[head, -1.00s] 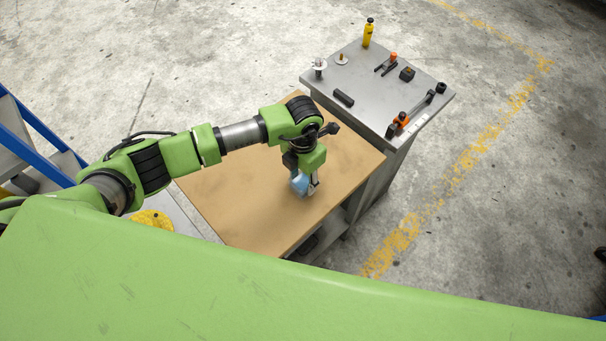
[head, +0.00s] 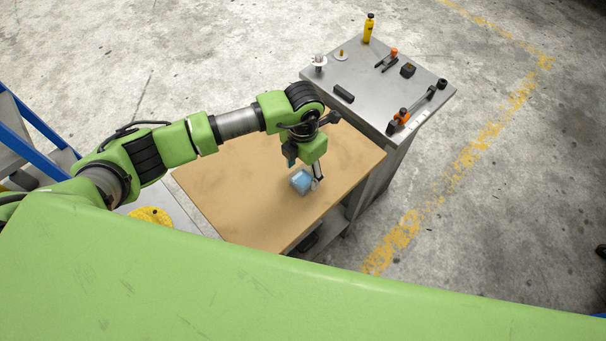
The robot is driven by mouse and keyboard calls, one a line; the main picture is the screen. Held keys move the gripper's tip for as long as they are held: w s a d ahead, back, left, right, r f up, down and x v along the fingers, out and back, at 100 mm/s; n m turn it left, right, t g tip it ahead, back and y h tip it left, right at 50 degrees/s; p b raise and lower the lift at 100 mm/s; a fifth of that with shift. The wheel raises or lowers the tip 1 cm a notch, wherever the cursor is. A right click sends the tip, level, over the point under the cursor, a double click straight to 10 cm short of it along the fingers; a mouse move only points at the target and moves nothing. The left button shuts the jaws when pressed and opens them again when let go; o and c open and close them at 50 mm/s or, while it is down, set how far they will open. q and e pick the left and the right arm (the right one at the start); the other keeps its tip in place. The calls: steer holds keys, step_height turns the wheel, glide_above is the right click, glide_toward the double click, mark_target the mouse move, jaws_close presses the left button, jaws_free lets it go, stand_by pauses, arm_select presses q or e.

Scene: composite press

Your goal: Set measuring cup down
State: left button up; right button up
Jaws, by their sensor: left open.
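The measuring cup (head: 300,181) is a small light-blue cup standing on the brown wooden tabletop (head: 245,208), near the table's right front side. My left gripper (head: 304,176) is directly above and around the cup, pointing down. Its fingers are spread apart, one on the left and one on the right of the cup. The gripper partly covers the cup's upper right side. My right gripper is not in view.
A grey metal table (head: 375,66) adjoins at the upper right. It holds a yellow bottle (head: 369,28), an orange-and-black tool (head: 402,118), a black block (head: 343,93) and several small parts. A yellow disc (head: 150,215) lies at the left. The wooden top's lower left is clear.

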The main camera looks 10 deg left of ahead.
mark_target(303, 184)
arm_select(q)
step_height(303, 184, up, 10)
steer(key=b, duration=0.2)
steer(key=shift+f+b, duration=0.15)
steer(key=shift+b, duration=0.2)
